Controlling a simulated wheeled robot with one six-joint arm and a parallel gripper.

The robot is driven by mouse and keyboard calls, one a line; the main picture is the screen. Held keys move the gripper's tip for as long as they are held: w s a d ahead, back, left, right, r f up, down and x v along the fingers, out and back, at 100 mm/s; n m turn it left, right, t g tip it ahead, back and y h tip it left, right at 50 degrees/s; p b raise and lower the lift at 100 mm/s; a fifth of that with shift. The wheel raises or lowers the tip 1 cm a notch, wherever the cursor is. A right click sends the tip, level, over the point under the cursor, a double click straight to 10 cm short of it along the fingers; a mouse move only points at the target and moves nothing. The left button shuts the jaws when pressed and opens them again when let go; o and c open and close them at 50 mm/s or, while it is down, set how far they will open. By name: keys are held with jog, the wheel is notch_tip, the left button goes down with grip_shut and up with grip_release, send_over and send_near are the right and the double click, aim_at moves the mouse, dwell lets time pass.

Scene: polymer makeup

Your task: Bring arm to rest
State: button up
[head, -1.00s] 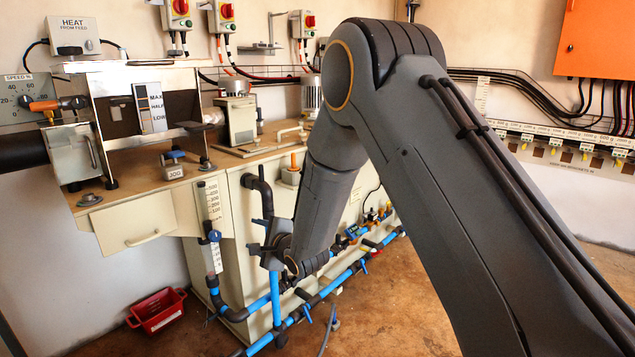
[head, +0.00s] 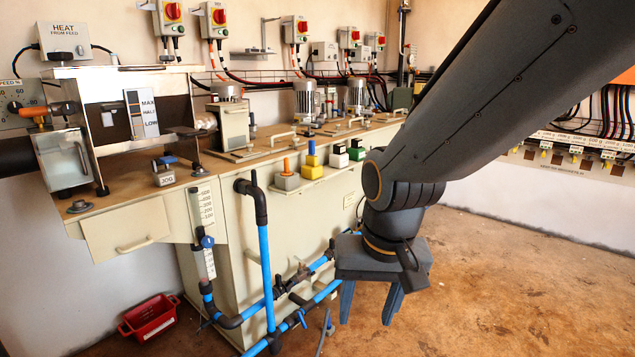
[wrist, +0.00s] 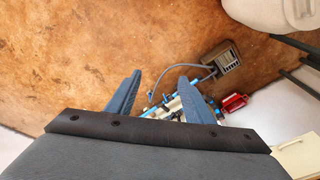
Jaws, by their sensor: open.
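My gripper (head: 368,302) hangs at the right of the bench in the head view, its two blue fingers pointing down over the brown floor. The fingers are apart with nothing between them. My grey arm reaches in from the upper right and bends down at the wrist. In the wrist view my gripper (wrist: 160,92) also shows its two blue fingers spread. Beyond them lie the floor and the blue pipes (wrist: 165,108). The gripper touches nothing that I can see.
The cream bench (head: 225,240) stands at the left with blue and black pipes (head: 268,275) along its front. A red bin (head: 152,317) sits on the floor at lower left. Colored blocks (head: 312,165) stand on the bench's front ledge. The floor (head: 500,285) at right is clear.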

jog(key=s+d+r+n+g+p, duration=0.1)
jog(key=s+d+r+n+g, duration=0.15)
jog(key=s, duration=0.65)
jog(key=d+r+m+p, duration=0.2)
jog(key=d+r+p, duration=0.5)
jog(key=p, duration=0.9)
jog(key=shift+d+r+h, duration=0.25)
jog(key=shift+d+h, duration=0.15)
jog(key=shift+d, duration=0.45)
jog(key=shift+m+t, duration=0.25)
jog(key=shift+w+f, duration=0.1)
jog(key=shift+w, duration=0.2)
